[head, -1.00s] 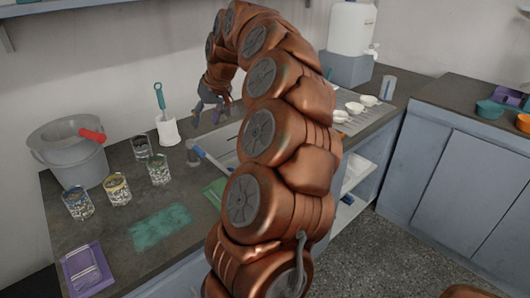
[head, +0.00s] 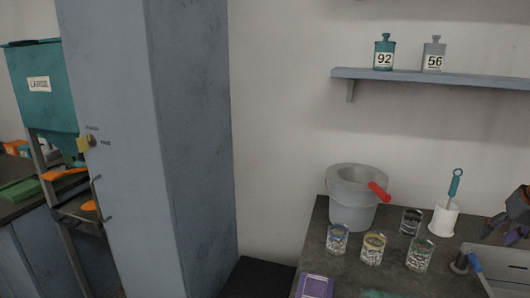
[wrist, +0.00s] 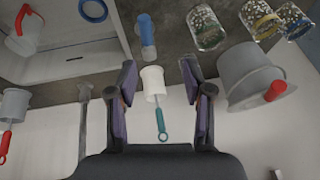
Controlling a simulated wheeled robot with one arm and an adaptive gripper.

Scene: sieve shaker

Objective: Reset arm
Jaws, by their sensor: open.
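My gripper (head: 512,215) shows at the right edge of the head view, above the counter and right of a white holder (head: 443,220) with a teal-handled brush (head: 455,183). In the wrist view my gripper (wrist: 158,82) has its two dark purple fingers spread apart. Nothing is held between them. The white holder (wrist: 153,78) and its teal handle (wrist: 161,125) show beyond the gap, apart from the fingers. Most of my arm is outside the head view.
On the counter (head: 318,240) stand a grey bucket (head: 350,205) with a red handle, several glass jars (head: 373,250), a blue-handled tool (head: 475,262) and a purple item (head: 315,287). A tall grey cabinet (head: 150,150) stands left. A wall shelf (head: 430,78) holds bottles 92 and 56.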

